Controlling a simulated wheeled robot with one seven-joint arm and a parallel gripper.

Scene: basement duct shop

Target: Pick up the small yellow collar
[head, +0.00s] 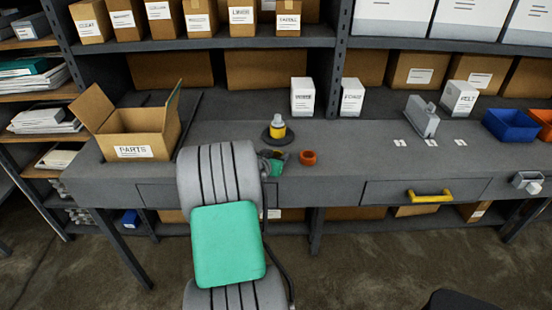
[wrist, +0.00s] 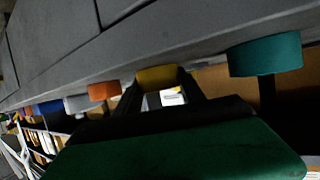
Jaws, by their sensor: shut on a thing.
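The small yellow collar (wrist: 157,76) sits between the two dark fingers of my gripper (wrist: 160,88) in the wrist view, and the fingers are closed on it. A teal collar (wrist: 265,55) is on the other side in the wrist view. Whether the yellow collar touches the bench is unclear.
An open PARTS box (head: 140,146) stands left. A grey dispenser (head: 422,117) and blue bin (head: 509,125) stand right. The bench between orange collar and dispenser is mostly clear.

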